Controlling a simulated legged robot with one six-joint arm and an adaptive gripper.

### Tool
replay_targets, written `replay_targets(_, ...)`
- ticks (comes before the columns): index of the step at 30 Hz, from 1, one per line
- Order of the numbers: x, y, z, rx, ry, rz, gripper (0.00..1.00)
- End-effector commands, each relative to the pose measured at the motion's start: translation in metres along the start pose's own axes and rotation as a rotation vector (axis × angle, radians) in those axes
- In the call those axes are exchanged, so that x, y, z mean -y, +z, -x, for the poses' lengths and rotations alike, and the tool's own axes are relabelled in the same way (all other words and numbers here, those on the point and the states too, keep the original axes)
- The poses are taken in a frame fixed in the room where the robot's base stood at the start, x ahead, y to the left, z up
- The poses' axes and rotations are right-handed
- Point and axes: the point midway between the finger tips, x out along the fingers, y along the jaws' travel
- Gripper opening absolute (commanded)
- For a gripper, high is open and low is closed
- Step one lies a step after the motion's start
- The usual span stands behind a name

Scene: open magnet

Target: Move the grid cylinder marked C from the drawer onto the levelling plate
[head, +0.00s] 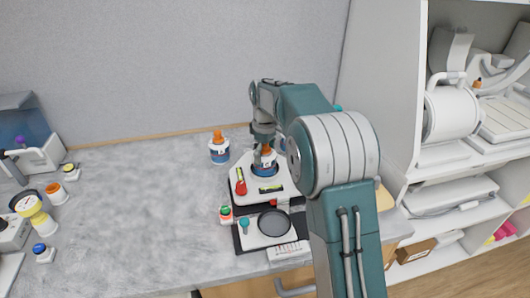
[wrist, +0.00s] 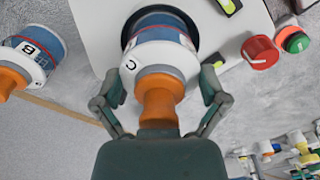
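The grid cylinder marked C (wrist: 158,62) has a blue body, a white collar with the letter C and an orange knob. It sits upright in the dark round seat of the white levelling plate (wrist: 98,25). In the head view the cylinder (head: 265,169) shows below my gripper (head: 265,140), on the plate (head: 282,190). In the wrist view my gripper (wrist: 160,105) has its two fingers spread, one on each side of the orange knob, with gaps between. The drawer front (head: 245,291) shows only in part below the bench edge; its inside is not seen.
A similar cylinder marked B (wrist: 40,45) stands on the bench left of the plate (head: 219,150). The bench's middle left is clear.

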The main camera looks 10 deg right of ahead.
Motion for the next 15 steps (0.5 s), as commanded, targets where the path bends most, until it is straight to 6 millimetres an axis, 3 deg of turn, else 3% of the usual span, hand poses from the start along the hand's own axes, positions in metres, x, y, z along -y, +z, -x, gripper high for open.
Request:
replay_targets(11,0.000,0.000,0.001,0.000,0.000,0.000,1.00)
replay_targets(15,-0.001,-0.001,0.011,-0.002,0.002,0.000,1.00)
